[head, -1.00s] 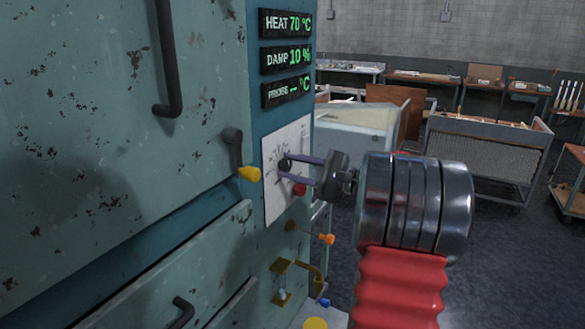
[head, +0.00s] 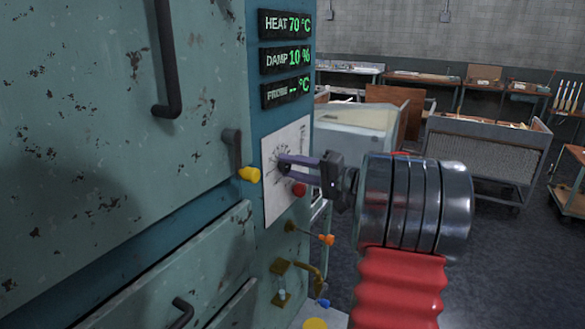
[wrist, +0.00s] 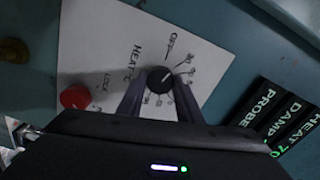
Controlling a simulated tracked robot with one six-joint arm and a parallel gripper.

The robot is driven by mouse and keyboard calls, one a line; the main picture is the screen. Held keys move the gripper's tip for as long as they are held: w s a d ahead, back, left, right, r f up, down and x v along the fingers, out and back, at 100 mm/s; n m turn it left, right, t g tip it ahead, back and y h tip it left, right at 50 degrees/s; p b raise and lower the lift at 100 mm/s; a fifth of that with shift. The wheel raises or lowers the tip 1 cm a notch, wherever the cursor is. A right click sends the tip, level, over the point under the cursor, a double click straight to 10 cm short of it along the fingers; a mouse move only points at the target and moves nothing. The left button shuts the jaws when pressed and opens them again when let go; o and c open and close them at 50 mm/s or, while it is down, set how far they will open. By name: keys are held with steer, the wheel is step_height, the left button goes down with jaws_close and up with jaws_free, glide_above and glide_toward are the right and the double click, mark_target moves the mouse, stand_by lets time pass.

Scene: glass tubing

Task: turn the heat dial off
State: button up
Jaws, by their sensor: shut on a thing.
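The heat dial (wrist: 160,79) is a round black knob on a white panel (wrist: 100,45) marked HEAT °C, with OFF and numbers around it. In the wrist view it sits between the fingers of my gripper (wrist: 160,92), which is shut on it. A pale mark shows on the knob, but its exact setting is hard to read. In the head view my gripper (head: 285,162) reaches the panel from the right, and its fingers largely cover the knob. The heat display (head: 287,24) reads 70 °C.
A red button (head: 299,189) marked LOCK in the wrist view sits just below the dial. A yellow-tipped handle (head: 249,174) sticks out left of the panel. An orange-tipped lever (head: 326,239) and brass fittings are below.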

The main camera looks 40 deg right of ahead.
steer(key=n, duration=0.4)
steer(key=shift+a+f+n, duration=0.1)
steer(key=shift+f+n, duration=0.2)
steer(key=shift+n, duration=0.1)
steer(key=o, duration=1)
steer(key=shift+r, duration=0.2)
steer(key=shift+o, duration=0.2)
steer(key=v, duration=1.3)
steer(key=shift+s, duration=0.4)
